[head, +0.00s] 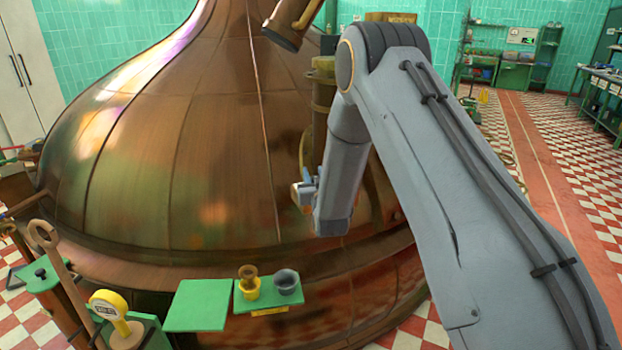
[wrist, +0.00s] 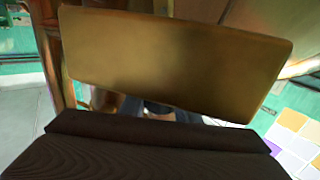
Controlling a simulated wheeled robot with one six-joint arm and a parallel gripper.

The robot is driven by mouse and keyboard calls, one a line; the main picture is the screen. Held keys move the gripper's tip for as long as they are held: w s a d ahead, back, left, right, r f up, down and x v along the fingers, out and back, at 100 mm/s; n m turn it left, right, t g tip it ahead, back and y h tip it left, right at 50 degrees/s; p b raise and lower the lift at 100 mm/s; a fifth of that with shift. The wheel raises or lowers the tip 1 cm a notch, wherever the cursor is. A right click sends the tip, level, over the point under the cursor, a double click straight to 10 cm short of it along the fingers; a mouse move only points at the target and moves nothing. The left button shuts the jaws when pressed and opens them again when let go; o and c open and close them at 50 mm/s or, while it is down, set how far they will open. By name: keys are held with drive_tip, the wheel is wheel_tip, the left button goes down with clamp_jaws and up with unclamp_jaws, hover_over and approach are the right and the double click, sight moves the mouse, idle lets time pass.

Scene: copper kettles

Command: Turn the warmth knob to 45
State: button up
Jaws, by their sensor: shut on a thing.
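My gripper (head: 304,190) is at the end of my bent arm, against the right flank of the big copper kettle (head: 180,150) in the head view. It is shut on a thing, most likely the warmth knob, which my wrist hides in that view. In the wrist view a brass slab (wrist: 170,62) fills the upper middle, slightly tilted. A dark brown ribbed part (wrist: 140,150) fills the bottom, very close to the camera. I cannot tell surely which of these is the knob. No scale, pointer or number of the knob can be read.
A green shelf (head: 240,303) at the kettle's front holds a yellow cup (head: 250,291) and a dark grey pot (head: 286,282). A yellow gauge (head: 108,305) stands at lower left. A copper pipe (head: 290,25) hangs above the gripper. The checkered floor at right has free room.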

drive_tip(key=m+h, duration=0.1)
drive_tip(key=m+h+b, duration=0.1)
drive_tip(key=h, duration=0.1)
drive_tip(key=m+h, duration=0.1)
drive_tip(key=shift+d+f+h+b, duration=0.1)
drive_tip(key=shift+d+h+b, duration=0.2)
drive_tip(key=shift+b, duration=0.05)
drive_tip(key=m+g+h+b, duration=0.1)
drive_tip(key=h, duration=0.1)
drive_tip(key=d+m+g+h+b, duration=0.1)
drive_tip(key=m+h, duration=0.1)
drive_tip(key=h, duration=0.1)
drive_tip(key=shift+s+d+m, duration=0.1)
drive_tip(key=shift+s+m, duration=0.1)
drive_tip(key=shift+m, duration=0.1)
drive_tip(key=m+g+h+b, duration=0.2)
drive_tip(key=h, duration=0.1)
drive_tip(key=d+m+g+h+b, duration=0.1)
drive_tip(key=m+g+h, duration=0.1)
drive_tip(key=shift+s, duration=0.4)
drive_tip(key=shift+s+d+m+g+h+b, duration=0.15)
drive_tip(key=shift+m+g+h+b, duration=0.2)
drive_tip(key=shift+g, duration=0.2)
drive_tip(key=shift+s+d+m+g+h+b, duration=0.15)
drive_tip(key=shift+m+g+h+b, duration=0.1)
drive_tip(key=shift+m+g+h, duration=0.25)
drive_tip(key=shift+r, duration=0.2)
drive_tip(key=o, duration=1)
drive_tip(key=shift+o, duration=0.2)
